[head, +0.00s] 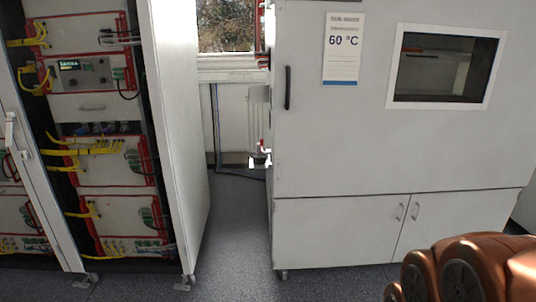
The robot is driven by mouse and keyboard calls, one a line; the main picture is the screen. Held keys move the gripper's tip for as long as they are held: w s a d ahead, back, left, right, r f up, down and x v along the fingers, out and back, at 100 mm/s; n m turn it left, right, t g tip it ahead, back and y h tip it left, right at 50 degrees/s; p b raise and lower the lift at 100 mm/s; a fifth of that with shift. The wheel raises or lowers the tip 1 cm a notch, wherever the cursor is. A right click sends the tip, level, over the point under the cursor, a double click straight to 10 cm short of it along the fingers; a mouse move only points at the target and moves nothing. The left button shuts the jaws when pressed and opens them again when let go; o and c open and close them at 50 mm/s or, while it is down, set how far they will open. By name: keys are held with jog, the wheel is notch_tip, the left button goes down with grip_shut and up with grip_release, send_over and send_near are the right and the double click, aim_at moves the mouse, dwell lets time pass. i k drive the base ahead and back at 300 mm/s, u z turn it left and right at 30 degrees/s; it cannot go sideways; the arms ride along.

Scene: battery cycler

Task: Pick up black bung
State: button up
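No black bung can be made out in the head view. The large pale grey cabinet (350,130) has a window, a dark door handle (287,88) and a "60 °C" sign (343,49). My gripper is not in view. Only orange-brown rounded parts of my arm show at the bottom right.
An open rack (178,130) with red-edged units (115,172) and yellow cables stands at the left. A gap of bare grey floor (232,235) lies between it and the grey cabinet. A window (227,25) is behind. Low cupboard doors (340,230) are shut.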

aim_at(259, 159)
jog(key=z, duration=0.05)
jog(key=i, duration=1.65)
jog(key=u, duration=1)
jog(key=i, duration=1.65)
jog(key=u, duration=0.85)
